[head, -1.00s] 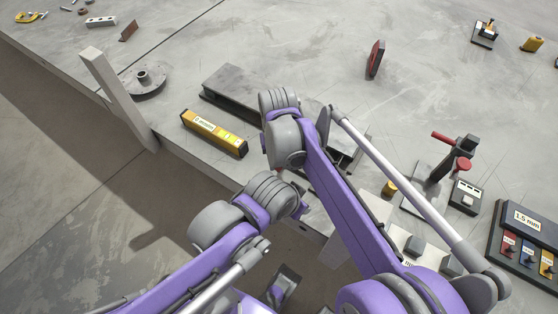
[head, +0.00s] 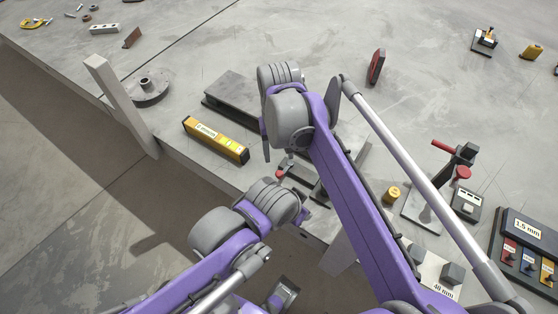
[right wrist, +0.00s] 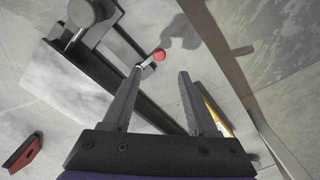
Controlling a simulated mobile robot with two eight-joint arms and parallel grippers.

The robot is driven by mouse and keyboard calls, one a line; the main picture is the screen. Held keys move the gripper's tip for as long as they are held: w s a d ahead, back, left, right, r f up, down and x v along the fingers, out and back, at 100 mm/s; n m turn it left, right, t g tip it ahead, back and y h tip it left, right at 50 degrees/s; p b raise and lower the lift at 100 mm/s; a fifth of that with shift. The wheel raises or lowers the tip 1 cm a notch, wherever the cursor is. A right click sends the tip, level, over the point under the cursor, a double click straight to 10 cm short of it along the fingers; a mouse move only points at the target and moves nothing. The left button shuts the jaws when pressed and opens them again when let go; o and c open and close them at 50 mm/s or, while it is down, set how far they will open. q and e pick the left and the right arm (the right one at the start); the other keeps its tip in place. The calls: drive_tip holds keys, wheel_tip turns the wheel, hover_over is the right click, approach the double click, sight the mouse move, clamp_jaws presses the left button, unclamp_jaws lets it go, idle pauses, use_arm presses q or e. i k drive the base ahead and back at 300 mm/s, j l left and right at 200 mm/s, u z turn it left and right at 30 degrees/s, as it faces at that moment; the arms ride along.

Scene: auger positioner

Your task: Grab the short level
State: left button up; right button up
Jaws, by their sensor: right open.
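The short level is a yellow box-shaped bar with a white label (head: 215,140). It lies near the table's front edge, left of my right arm. In the right wrist view the level (right wrist: 216,112) shows as a yellow strip, partly hidden behind the right-hand finger. My right gripper (right wrist: 160,73) is open, with nothing between its fingers. In the head view it is mostly hidden by my own wrist, to the right of the level and apart from it. My left arm is low in front of the table; its fingers cannot be made out.
A dark steel beam (head: 232,98) lies just behind the level. A grey post (head: 122,108) stands at the table edge to the left, near a round flanged disc (head: 148,92). A red-knobbed tool (right wrist: 160,55) is near the right gripper's fingertips. A red-handled clamp stand (head: 440,185) is right.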

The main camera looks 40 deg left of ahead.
sight(239, 152)
drive_tip(key=k, duration=1)
